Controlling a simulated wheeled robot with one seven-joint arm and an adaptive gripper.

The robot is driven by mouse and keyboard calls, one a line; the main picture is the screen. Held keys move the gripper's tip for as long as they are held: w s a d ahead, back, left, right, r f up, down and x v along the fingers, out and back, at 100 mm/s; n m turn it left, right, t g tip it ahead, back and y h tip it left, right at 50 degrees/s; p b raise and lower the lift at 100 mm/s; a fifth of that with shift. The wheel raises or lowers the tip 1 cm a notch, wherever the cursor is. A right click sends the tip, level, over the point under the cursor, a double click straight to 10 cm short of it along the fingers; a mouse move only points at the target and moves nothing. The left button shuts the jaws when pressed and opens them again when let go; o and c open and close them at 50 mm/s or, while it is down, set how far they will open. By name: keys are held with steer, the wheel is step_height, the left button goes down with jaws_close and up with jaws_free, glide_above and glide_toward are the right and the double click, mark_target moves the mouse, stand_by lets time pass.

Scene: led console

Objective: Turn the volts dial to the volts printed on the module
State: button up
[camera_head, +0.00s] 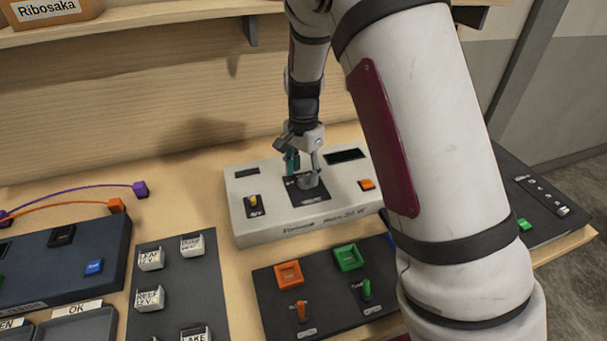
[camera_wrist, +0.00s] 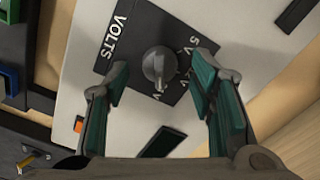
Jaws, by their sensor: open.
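The volts dial (camera_wrist: 158,64) is a round grey knob with a raised grip bar. It sits on a black plate (camera_wrist: 140,30) marked VOLTS, with several white voltage marks along one side, partly covered by a finger. My gripper (camera_wrist: 160,92) is open, with its two green-padded fingers on either side of the dial and apart from it. In the head view my gripper (camera_head: 302,165) hangs over the dial on the pale console (camera_head: 285,228). Several small white modules (camera_head: 150,260) with printed names and volts sit on a dark rack (camera_head: 175,290) at left.
A yellow-tipped switch (camera_head: 254,202) and an orange button (camera_head: 366,185) flank the dial plate. A dark panel (camera_head: 330,325) with orange and green switches lies in front. A dark box (camera_head: 70,265) with a blue button stands at left. My arm hides the console's right side.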

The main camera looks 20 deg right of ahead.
mark_target(303, 178)
step_height(303, 178, up, 11)
steer(key=shift+f, duration=0.2)
stand_by(0.5)
steer(key=s+r+n+t, duration=0.1)
steer(key=s+r+n, duration=0.3)
steer(key=s, duration=0.5)
steer(key=s+r+n+t, duration=0.2)
steer(key=s+r+n, duration=0.2)
steer(key=s, duration=0.6)
steer(key=s+r+n+t, duration=0.2)
steer(key=s+r+n, duration=0.2)
steer(key=s, duration=0.5)
steer(key=shift+s+d+r, duration=0.2)
steer(key=shift+d+r, duration=0.05)
steer(key=shift+r, duration=0.35)
